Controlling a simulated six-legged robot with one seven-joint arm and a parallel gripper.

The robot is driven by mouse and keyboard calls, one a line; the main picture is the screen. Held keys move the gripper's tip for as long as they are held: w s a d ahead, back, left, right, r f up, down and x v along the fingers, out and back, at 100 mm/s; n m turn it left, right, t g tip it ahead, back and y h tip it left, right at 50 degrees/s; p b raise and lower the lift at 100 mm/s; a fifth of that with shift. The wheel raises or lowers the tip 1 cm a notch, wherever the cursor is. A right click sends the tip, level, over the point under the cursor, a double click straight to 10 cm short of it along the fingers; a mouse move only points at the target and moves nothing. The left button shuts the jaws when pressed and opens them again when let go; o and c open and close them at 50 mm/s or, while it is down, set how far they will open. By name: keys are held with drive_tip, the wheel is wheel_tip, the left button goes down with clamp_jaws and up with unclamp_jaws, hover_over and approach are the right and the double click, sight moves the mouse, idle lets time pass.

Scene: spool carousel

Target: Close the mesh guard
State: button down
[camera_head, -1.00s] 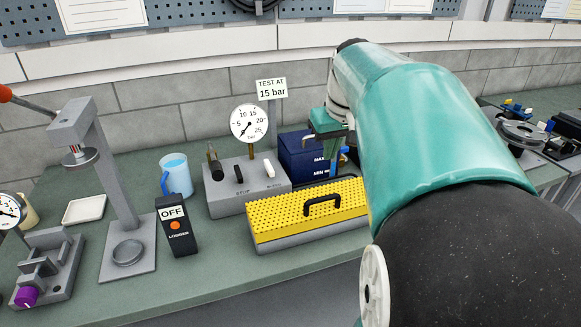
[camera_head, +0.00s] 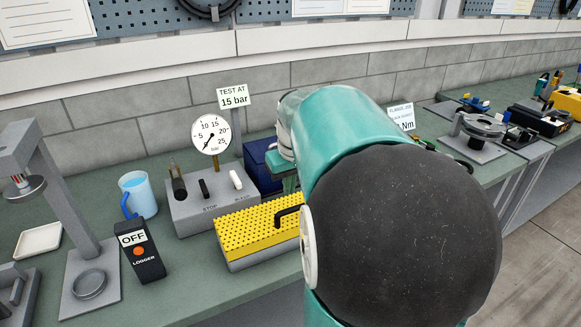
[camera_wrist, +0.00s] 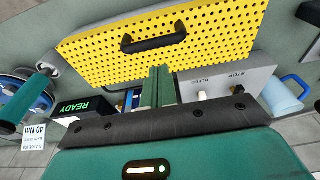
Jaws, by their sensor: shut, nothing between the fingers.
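The mesh guard (camera_head: 250,228) is a yellow perforated cover with a black handle. In the head view it lies flat over a grey base (camera_head: 262,259), and my arm hides its right end. In the wrist view the guard (camera_wrist: 220,38) fills the top, with its handle (camera_wrist: 153,44) near the middle. My gripper (camera_wrist: 158,72) is shut and empty, its fingertips just below the handle in that picture. I cannot tell whether they touch the guard. In the head view my arm hides most of the gripper.
A grey control block (camera_head: 200,205) with levers and a gauge (camera_head: 213,134) stands behind the guard. A blue tank (camera_head: 262,165) is beside it. A blue mug (camera_head: 140,193) and a logger reading OFF (camera_head: 141,250) stand left. A READY display (camera_wrist: 83,107) shows in the wrist view.

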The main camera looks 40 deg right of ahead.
sight(293, 212)
drive_tip(key=shift+s+a+f, duration=0.1)
drive_tip(key=shift+s+f, duration=0.15)
drive_tip(key=shift+f, duration=0.35)
drive_tip(key=shift+s+f, duration=0.2)
drive_tip(key=shift+f, duration=0.85)
drive_tip(key=shift+f, duration=0.1)
drive_tip(key=shift+s+a+f, duration=0.2)
drive_tip(key=shift+s+f, duration=0.35)
drive_tip(key=shift+f, duration=0.25)
drive_tip(key=r, duration=0.2)
drive_tip(key=w+r, duration=0.1)
drive_tip(key=r, duration=0.1)
drive_tip(key=shift+w+d+r, duration=0.1)
drive_tip(key=shift+d+r, duration=0.05)
drive_tip(key=shift+r, duration=0.25)
wheel_tip(293, 212, up, 10)
drive_tip(key=s, duration=0.2)
drive_tip(key=shift+a, duration=0.3)
